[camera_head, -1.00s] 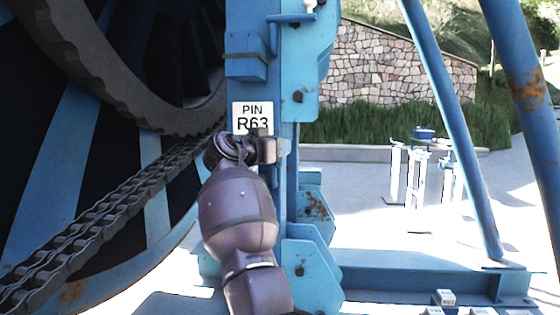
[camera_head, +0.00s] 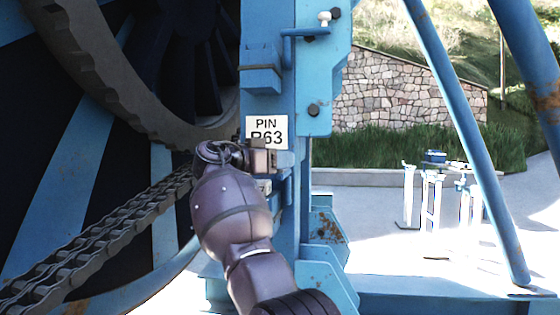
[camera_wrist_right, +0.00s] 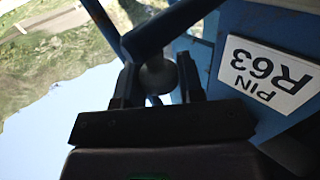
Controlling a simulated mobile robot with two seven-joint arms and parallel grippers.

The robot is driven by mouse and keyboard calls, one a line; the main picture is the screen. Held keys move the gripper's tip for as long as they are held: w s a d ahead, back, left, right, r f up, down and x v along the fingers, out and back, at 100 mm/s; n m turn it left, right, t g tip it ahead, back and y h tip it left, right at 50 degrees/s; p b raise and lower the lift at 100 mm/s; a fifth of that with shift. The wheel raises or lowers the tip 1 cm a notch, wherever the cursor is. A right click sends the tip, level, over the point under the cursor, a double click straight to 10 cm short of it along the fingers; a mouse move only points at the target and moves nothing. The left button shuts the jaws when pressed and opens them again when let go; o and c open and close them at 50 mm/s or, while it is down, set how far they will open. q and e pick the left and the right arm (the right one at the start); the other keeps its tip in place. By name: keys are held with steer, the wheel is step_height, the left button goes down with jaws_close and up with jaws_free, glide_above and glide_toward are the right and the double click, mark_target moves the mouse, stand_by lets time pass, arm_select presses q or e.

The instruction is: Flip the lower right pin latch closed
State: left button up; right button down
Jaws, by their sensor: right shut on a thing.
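The blue post of the reel stand carries a white "PIN R63" sign (camera_head: 267,131), also in the right wrist view (camera_wrist_right: 267,75), where it appears upside down. My right gripper (camera_head: 276,161) is just below the sign and covers its lower edge. In the right wrist view, my right gripper (camera_wrist_right: 157,82) has its two dark fingers on either side of a round grey knob (camera_wrist_right: 157,75) at the end of the pin latch's blue bar (camera_wrist_right: 165,27). It is shut on that knob. In the head view the gripper and wrist hide the lower latch. My left gripper is not in view.
Another blue latch handle (camera_head: 303,33) with a white knob sits higher on the post. A heavy chain (camera_head: 100,245) and the large reel (camera_head: 75,130) are close at left. Blue slanted struts (camera_head: 468,140) stand at right, with open paved ground beyond.

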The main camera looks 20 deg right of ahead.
steer(key=shift+f, duration=0.15)
steer(key=c, duration=0.8)
jaws_free()
steer(key=shift+w, duration=0.1)
arm_select(q)
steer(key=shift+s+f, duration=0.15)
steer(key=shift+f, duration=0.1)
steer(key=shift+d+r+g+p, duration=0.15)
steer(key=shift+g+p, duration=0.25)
steer(key=shift+p, duration=0.25)
arm_select(e)
steer(key=shift+v, duration=5.4)
